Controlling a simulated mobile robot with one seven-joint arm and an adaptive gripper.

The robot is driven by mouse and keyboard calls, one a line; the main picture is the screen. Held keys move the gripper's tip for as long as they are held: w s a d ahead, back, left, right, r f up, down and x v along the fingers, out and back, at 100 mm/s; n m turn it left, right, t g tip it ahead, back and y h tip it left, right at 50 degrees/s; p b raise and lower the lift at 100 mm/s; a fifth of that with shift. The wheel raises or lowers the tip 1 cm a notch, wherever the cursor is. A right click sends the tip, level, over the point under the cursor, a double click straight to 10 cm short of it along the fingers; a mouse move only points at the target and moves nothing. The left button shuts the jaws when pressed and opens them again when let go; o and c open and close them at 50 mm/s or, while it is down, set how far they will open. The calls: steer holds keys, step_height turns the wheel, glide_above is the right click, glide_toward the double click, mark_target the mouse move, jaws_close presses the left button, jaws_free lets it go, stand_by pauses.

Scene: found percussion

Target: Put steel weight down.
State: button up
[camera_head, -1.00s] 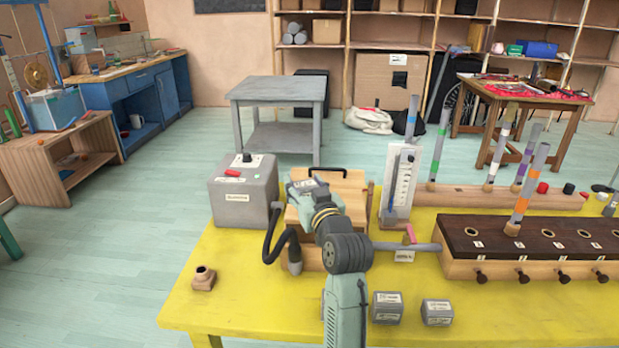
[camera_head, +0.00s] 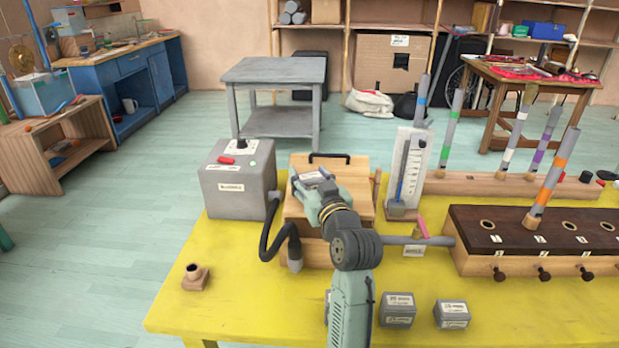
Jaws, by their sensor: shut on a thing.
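My arm reaches forward over the table, and my gripper (camera_head: 315,184) is over the lid of a wooden box (camera_head: 298,208). It is shut on the steel weight, but my own wrist hides the fingers and most of the grip. I cannot tell whether the weight touches the lid. Two more grey labelled weights, one on the left (camera_head: 398,311) and one on the right (camera_head: 451,315), stand on the yellow table (camera_head: 250,300) near its front, right of my arm.
A grey control box (camera_head: 236,190) with a black hose stands left of the wooden box. A white gauge (camera_head: 414,165) stands to its right. A dark-topped block (camera_head: 545,230) with a tube fills the right side. A small brown fitting (camera_head: 195,277) sits at left; the table around it is clear.

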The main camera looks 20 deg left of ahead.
steer(key=o, duration=1.4)
steer(key=shift+f, duration=0.15)
